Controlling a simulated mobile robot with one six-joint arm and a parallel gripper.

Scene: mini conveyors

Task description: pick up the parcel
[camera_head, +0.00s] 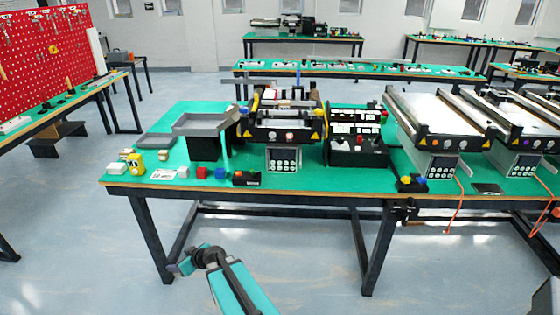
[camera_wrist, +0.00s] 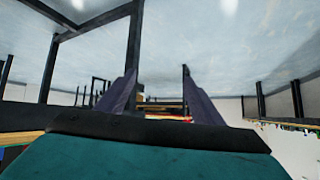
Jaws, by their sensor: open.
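I cannot tell for sure which thing is the parcel.
Mini conveyors (camera_head: 437,120) fill the table's right side. A grey tray (camera_head: 205,122) on a black stand and a black-and-yellow machine (camera_head: 283,130) stand on the left half. A red pegboard (camera_head: 45,60) is at far left. Table legs (camera_head: 153,240) stand near my arm; the floor in front is clear.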

